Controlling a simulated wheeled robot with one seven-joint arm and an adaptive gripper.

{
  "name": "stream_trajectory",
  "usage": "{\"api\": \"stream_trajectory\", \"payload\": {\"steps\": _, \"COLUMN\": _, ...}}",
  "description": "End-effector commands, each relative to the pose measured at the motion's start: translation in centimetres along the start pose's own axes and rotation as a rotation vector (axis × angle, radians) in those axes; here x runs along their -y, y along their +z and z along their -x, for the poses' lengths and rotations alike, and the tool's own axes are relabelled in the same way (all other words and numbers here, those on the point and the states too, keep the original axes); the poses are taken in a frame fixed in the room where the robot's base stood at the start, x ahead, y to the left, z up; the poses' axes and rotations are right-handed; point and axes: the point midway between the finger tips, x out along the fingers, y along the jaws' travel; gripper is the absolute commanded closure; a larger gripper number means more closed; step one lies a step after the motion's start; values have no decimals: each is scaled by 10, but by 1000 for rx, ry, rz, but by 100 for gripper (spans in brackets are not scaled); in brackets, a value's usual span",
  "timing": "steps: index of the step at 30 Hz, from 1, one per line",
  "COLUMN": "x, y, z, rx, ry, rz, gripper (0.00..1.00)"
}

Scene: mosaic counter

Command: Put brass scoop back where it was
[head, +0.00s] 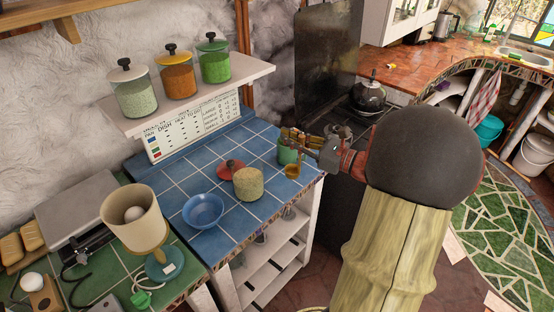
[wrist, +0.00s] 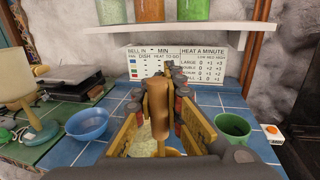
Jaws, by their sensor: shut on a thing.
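My gripper (head: 301,139) is shut on the brass scoop (head: 292,171), which hangs below the fingers at the right side of the blue tiled counter in the head view. In the wrist view the scoop's brown-gold handle (wrist: 158,105) stands between the two tan fingers of my gripper (wrist: 160,128). The scoop's lower end is mostly hidden there. A round canister with a pale, grainy top (head: 248,184) stands left of the scoop. A green cup (head: 286,153) is just behind the scoop, partly hidden by my gripper; it also shows in the wrist view (wrist: 232,127).
A blue bowl (head: 203,211) and a red lid with a knob (head: 231,167) are near the canister. A shelf (head: 190,98) with several lidded jars overhangs the back. A small orange-and-white box (wrist: 274,133) lies right of the cup.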

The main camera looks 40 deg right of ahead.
Motion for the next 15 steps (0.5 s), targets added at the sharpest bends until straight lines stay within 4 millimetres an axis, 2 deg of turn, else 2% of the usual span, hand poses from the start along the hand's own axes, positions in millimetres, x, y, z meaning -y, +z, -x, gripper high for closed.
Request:
{"api": "stream_trajectory", "payload": {"steps": 2, "x": 8, "y": -12, "z": -18, "rx": 0, "ry": 5, "rz": 0, "gripper": 100}}
{"api": "stream_trajectory", "payload": {"steps": 6, "x": 18, "y": -38, "z": -34, "rx": -1, "ry": 2, "rz": -2, "gripper": 100}}
{"api": "stream_trajectory", "payload": {"steps": 9, "x": 24, "y": -49, "z": -44, "rx": 0, "ry": 1, "rz": -1, "gripper": 100}}
{"api": "stream_trajectory", "payload": {"steps": 15, "x": 29, "y": -58, "z": -51, "rx": 1, "ry": 0, "rz": 1, "gripper": 100}}
